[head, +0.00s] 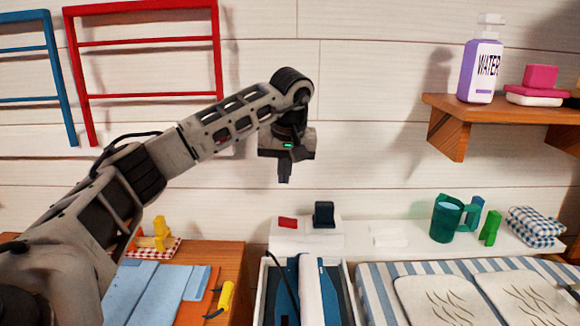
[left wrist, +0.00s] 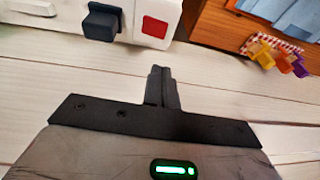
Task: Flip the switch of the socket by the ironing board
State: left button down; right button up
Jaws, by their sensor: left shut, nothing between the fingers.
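The white socket (head: 278,240) is low on the plank wall. It carries a red switch (head: 288,222) on the left and a dark plug (head: 324,215) on the right. My left gripper (head: 284,178) is shut and empty, pointing down above the switch and apart from it. In the left wrist view, the shut fingertips (left wrist: 161,74) are a little short of the red switch (left wrist: 155,27), with the dark plug (left wrist: 102,22) to its left. A blue-striped padded surface (head: 372,290), likely the ironing board, is at lower right. My right gripper is out of view.
Below the socket, a blue-and-white appliance (head: 308,285) sits in a white tray, with a dark cable beside it. A green mug (head: 446,220) stands on the right ledge. A wooden shelf (head: 448,125) juts out at upper right. Folded blue cloth (head: 150,290) lies on the left wooden top.

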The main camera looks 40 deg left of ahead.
pick_arm(q)
send_near(281, 219)
jog(key=f, duration=0.1)
jog(key=w+a+f, duration=0.1)
jog(key=f, duration=0.1)
jog(key=a+f, duration=0.1)
jog(key=shift+w+a+f, duration=0.25)
jog(key=shift+w+f, duration=0.1)
jog(key=shift+w, duration=0.05)
jog(key=shift+a+f, duration=0.1)
jog(key=shift+f, duration=0.6)
